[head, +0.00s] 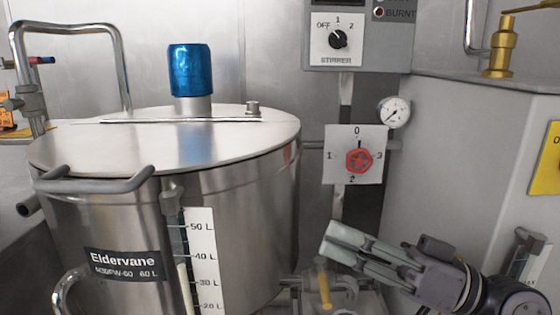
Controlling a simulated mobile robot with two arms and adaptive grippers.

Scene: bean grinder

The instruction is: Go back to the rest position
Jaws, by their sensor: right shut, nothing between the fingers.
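My right gripper (345,240) comes in from the lower right. Its long fingers are shut with nothing between them and point left, to the right of the steel kettle (245,220). It is below the red valve knob (359,160) and apart from it. The knob sits on a white plate marked 0 to 3. The kettle has a closed flat lid (200,140), a blue-capped motor (189,72) on top and a litre scale (202,260) on its front. My left gripper is out of view.
A grey control box with a stirrer dial (338,39) hangs on the back wall. A pressure gauge (394,112) is beside the knob plate. A large grey cabinet (465,150) with a brass fitting (501,50) stands at right. A pipe valve (323,288) sits just below my right gripper.

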